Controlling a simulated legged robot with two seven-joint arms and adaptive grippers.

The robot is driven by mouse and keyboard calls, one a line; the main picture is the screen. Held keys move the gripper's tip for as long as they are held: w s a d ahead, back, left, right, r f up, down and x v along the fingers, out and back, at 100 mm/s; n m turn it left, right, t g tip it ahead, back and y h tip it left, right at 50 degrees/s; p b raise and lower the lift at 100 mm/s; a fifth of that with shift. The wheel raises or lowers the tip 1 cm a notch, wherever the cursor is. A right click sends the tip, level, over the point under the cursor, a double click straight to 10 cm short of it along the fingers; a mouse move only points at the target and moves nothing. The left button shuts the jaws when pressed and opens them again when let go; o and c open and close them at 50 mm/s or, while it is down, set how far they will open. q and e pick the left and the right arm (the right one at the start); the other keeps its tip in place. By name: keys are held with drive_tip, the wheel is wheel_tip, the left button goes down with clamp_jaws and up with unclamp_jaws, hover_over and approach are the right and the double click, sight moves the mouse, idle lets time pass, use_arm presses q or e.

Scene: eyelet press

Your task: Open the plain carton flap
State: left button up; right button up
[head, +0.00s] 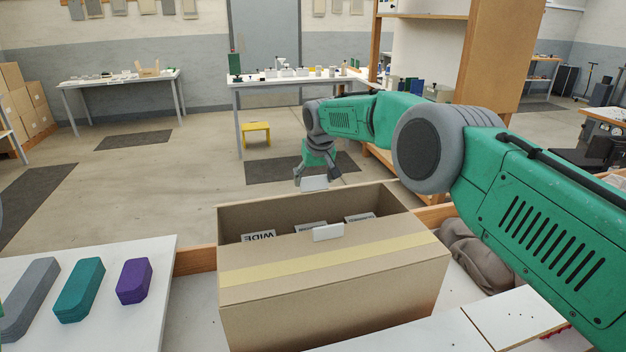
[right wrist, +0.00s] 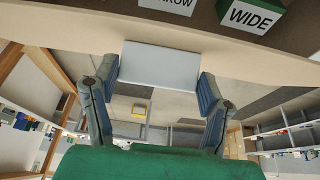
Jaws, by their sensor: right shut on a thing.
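The cardboard carton (head: 335,310) stands in front of me. Its near flap (head: 330,258), with a yellow tape strip and a white tab (head: 328,232), lies flat over the near half. The far half is open. My right gripper (head: 317,181) is beyond the far rim, shut on another white tab (head: 314,184) at the far side. In the right wrist view this tab (right wrist: 160,66) sits between both fingers, beside the carton's edge (right wrist: 225,55). The plain far flap is seen nearly edge-on, so its exact angle is hard to tell. My left gripper is not in view.
Labelled boxes, one reading WIDE (head: 259,237), lie inside the carton. A white board (head: 100,290) at left holds grey, teal and purple blocks. A brown bag-like thing (head: 478,258) lies right of the carton, under my right arm. Open floor lies beyond.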

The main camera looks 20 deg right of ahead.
drive_tip(key=shift+w+d+r, duration=0.1)
drive_tip(key=shift+d+r, duration=0.05)
drive_tip(key=shift+r, duration=0.05)
drive_tip(key=o, duration=1.7)
drive_tip(key=shift+o, duration=0.2)
drive_tip(key=shift+f, duration=0.1)
drive_tip(key=v, duration=1.1)
drive_tip(key=shift+s+r, duration=0.25)
drive_tip(key=shift+r, duration=0.05)
